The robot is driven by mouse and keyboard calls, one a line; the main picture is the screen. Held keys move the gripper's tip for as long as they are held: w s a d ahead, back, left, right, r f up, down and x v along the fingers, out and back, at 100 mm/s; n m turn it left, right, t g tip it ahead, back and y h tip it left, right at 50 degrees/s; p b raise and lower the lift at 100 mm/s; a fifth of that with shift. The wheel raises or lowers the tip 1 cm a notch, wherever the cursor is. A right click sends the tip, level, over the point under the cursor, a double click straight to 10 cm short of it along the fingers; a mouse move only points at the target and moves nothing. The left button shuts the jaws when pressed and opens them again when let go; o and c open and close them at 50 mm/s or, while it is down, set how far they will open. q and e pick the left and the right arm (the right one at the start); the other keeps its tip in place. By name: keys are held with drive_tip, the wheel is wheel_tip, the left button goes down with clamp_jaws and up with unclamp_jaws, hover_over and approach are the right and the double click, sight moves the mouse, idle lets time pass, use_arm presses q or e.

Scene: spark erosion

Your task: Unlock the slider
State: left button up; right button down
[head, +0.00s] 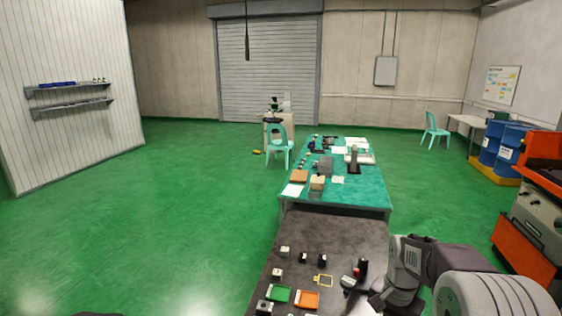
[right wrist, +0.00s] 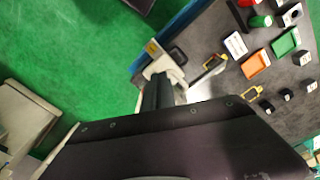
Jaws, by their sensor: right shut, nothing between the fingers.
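My right gripper (head: 383,300) is at the right edge of the dark bench in the head view, largely hidden by its own arm. Its dark shut fingers (right wrist: 160,92) show in the right wrist view and hold nothing. They are close to a pale grey fitting (right wrist: 163,62) with a black loop and a small yellow label, at the bench edge by a blue strip. This may be the slider, but I cannot tell for sure, nor whether the fingers touch it. A yellow-and-black piece (right wrist: 209,68) lies beside it on the bench. My left gripper is not in view.
The dark bench (head: 312,230) carries a green tray (head: 278,294), an orange tray (head: 306,300), a yellow frame (head: 322,281) and several small blocks. A black upright piece (head: 363,266) stands near my right arm. A teal table (head: 362,196) stands behind. Open green floor lies left.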

drive_tip(key=shift+s+d, duration=0.1)
drive_tip(key=shift+d, duration=0.25)
drive_tip(key=r+p, duration=0.2)
drive_tip(key=a+r+p, duration=0.1)
drive_tip(key=r+p, duration=0.2)
idle(0.8)
